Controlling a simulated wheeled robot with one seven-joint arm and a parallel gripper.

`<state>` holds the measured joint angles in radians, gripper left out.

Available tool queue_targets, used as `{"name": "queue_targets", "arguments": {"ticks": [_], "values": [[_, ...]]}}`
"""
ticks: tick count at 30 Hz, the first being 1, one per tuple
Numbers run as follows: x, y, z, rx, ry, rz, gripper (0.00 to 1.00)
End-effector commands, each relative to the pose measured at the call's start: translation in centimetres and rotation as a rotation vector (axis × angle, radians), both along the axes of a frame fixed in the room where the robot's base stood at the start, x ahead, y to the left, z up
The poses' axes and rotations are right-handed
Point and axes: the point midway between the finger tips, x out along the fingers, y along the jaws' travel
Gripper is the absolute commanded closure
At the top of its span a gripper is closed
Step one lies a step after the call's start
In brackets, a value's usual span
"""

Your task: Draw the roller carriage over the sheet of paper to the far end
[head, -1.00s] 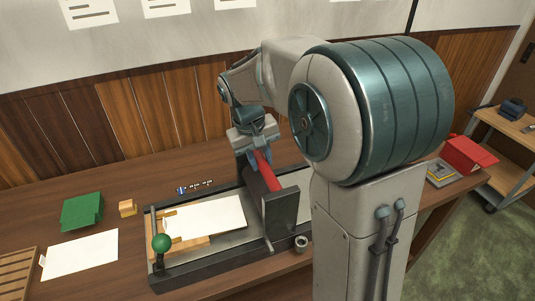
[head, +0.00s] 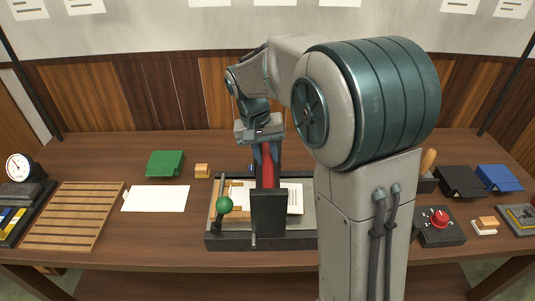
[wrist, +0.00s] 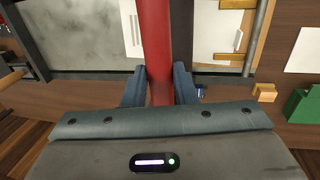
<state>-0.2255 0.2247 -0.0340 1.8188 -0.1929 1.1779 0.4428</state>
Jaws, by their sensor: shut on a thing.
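My gripper (head: 265,153) is shut on the red bar (head: 267,172) of the dark roller carriage (head: 268,215). In the wrist view the bar (wrist: 157,45) runs between the two blue fingers of my gripper (wrist: 158,82). The carriage stands across the dark press bed (head: 228,243), over the white sheet of paper (head: 294,198). Paper shows on both sides of it; the middle strip is hidden. In the wrist view the paper (wrist: 208,32) shows right of the bar, with yellow-brown clips near it, and a narrow strip shows left.
Left of the bed lie a loose white sheet (head: 156,198), a green block (head: 165,163) and a small wooden block (head: 202,170). A slatted wooden rack (head: 74,216) lies farther left. My arm hides the bed's right end.

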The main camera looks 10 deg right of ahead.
Motion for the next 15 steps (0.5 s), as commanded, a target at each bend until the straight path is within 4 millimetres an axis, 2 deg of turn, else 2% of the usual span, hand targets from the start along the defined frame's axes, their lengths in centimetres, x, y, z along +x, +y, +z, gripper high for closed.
{"name": "queue_targets", "arguments": {"ticks": [5, 6, 8, 15], "values": [[0.13, 0.52, 0.23, 0.007, -0.008, 0.006, 1.00], [0.13, 0.55, 0.23, 0.007, -0.009, 0.008, 0.66], [0.11, 0.54, 0.22, 0.006, -0.008, 0.007, 0.53], [0.07, 0.23, 0.13, 0.004, -0.004, 0.003, 0.53]]}}
